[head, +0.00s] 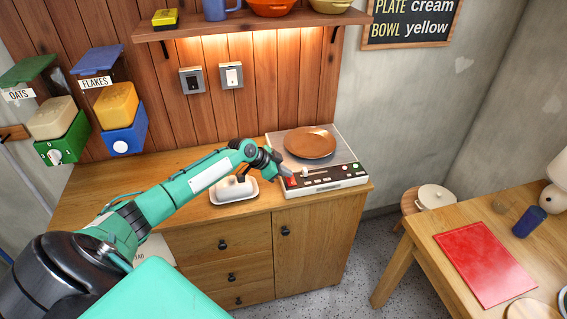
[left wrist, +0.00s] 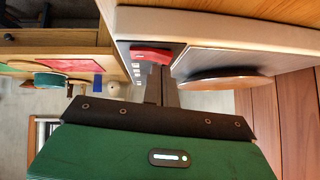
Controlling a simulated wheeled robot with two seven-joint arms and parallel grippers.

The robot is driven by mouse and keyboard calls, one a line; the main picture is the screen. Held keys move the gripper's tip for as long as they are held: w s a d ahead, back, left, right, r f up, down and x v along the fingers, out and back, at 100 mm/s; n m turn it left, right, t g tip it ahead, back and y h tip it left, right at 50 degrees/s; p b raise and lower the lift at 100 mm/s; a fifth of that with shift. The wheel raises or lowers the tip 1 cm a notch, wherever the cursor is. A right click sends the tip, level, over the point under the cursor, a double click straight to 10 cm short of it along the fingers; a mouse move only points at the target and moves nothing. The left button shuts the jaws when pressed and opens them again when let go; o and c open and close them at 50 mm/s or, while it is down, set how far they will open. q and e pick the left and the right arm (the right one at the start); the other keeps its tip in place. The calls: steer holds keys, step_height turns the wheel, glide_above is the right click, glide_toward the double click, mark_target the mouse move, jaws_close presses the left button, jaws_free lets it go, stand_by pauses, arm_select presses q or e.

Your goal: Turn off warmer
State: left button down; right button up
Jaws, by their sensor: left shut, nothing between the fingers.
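The warmer (head: 345,168) is a flat appliance with a pale top and a dark front control panel, at the right end of the wooden cabinet. A brown plate (head: 310,142) sits on it. A red switch (head: 291,183) is at the panel's left end; it also shows in the left wrist view (left wrist: 150,55). My left gripper (head: 287,172) is shut and empty, its fingertips at the panel close to the red switch. In the left wrist view the fingers (left wrist: 161,88) point toward the panel beside the switch; I cannot tell if they touch it. My right gripper is out of view.
A white butter dish (head: 234,190) stands under my left forearm on the cabinet (head: 160,185). Dispensers (head: 122,118) hang at left. A table with a red mat (head: 484,263) is at right.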

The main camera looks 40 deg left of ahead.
arm_select(q)
steer(key=shift+f, duration=0.2)
steer(key=shift+w+a+f+b, duration=0.1)
steer(key=shift+f+b, duration=0.35)
steer(key=shift+b, duration=0.4)
steer(key=shift+r+g, duration=0.2)
steer(key=shift+g, duration=0.1)
